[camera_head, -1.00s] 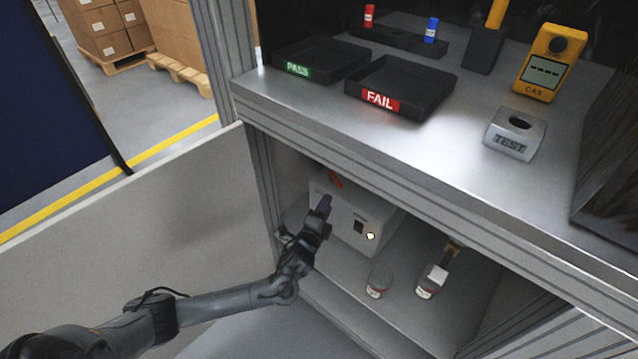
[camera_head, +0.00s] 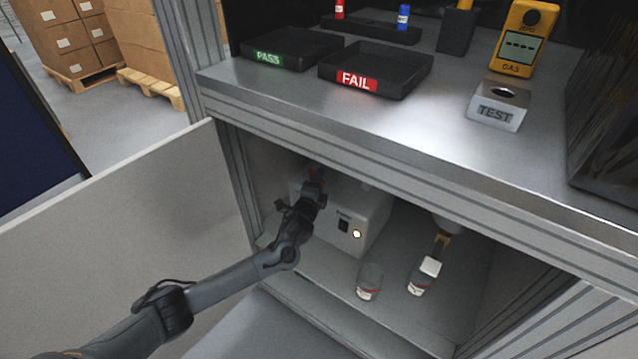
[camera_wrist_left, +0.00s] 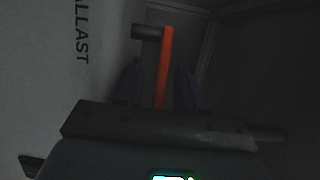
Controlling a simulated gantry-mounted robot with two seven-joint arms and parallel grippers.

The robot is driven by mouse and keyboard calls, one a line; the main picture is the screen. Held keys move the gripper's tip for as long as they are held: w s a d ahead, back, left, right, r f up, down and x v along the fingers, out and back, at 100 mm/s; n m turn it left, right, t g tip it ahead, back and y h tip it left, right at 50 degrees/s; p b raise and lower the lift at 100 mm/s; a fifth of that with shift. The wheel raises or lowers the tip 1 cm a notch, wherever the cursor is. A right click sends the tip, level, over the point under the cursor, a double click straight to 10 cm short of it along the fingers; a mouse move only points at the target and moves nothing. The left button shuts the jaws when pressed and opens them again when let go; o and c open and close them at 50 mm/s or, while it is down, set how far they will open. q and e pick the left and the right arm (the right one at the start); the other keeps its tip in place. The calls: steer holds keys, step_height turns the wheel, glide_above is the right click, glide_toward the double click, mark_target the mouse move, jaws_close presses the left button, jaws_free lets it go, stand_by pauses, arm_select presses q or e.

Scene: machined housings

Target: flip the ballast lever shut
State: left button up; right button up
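The white box (camera_head: 372,216) stands on the shelf inside the cabinet, with a dark switch and a small lit lamp on its front. Its orange-red ballast lever (camera_head: 317,174) is at the box's left part, mostly hidden behind my left gripper (camera_head: 314,188). In the left wrist view the orange lever (camera_wrist_left: 163,67) runs up from between the two dark fingers of my left gripper (camera_wrist_left: 160,85), beside the word BALLAST on the pale box face. The fingers stand apart on either side of the lever; contact is too dark to tell.
The worktop edge (camera_head: 400,165) overhangs the opening. A pale open door panel (camera_head: 130,225) is at left. Trays marked PASS and FAIL (camera_head: 375,70) sit on top.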

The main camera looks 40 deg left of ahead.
arm_select(q)
jaws_close()
stand_by(0.5)
